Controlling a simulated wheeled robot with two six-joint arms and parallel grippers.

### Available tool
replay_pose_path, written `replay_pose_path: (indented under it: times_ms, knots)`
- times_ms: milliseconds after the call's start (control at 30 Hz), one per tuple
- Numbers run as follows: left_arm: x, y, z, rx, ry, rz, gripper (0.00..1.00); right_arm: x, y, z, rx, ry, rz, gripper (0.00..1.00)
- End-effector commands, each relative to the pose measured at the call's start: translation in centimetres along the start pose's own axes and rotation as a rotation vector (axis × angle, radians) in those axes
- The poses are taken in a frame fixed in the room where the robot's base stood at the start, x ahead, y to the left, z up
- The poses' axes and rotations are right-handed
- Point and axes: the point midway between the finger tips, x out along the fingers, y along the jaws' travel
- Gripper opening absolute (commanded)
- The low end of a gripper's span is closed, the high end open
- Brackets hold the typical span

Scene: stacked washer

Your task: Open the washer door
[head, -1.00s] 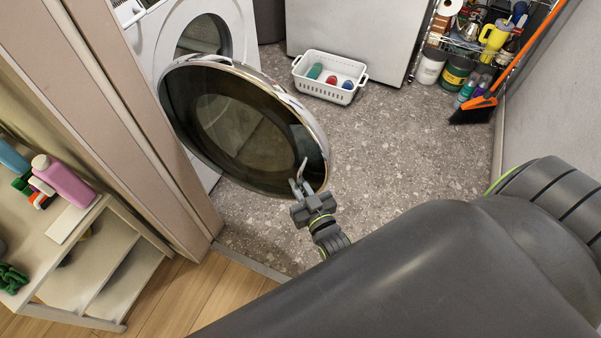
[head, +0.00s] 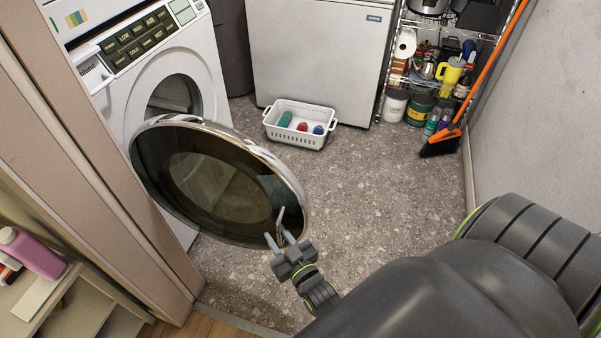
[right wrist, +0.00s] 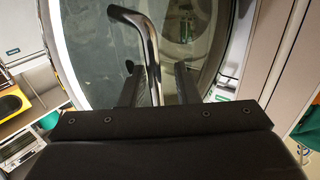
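The white washer (head: 118,140) stands at the left, beyond a door frame. Its round, dark-glass door (head: 215,190) with a chrome rim is swung wide open, well away from the drum opening (head: 172,95). A curved metal handle (head: 279,216) is on the door's lower right edge. My right gripper (head: 279,240) is at this handle. In the right wrist view, the handle (right wrist: 148,45) passes between the two fingers (right wrist: 160,85), which stand apart with a gap on the right side of the handle. My left gripper is not in view.
A white basket (head: 298,125) with several small items sits on the speckled floor (head: 375,180). Behind it is a white appliance (head: 315,55). A wire shelf (head: 440,60) and an orange broom (head: 442,142) are at the right. A beige door frame (head: 105,170) stands close at left.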

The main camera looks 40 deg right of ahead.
Motion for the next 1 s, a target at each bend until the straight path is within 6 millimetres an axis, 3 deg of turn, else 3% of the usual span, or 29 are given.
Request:
replay_pose_path:
  times_ms: [167, 700, 1000]
  knots:
    - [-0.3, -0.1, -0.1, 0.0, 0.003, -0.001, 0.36, -2.1, 0.0, 0.0, 0.0, -0.004, 0.002, 0.29]
    - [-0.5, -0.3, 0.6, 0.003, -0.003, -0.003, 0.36, -14.4, -0.1, 0.0, 0.0, -0.002, 0.001, 0.29]
    - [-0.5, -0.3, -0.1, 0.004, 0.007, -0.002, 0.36, -17.1, -0.1, 0.0, 0.0, 0.001, 0.0, 0.29]
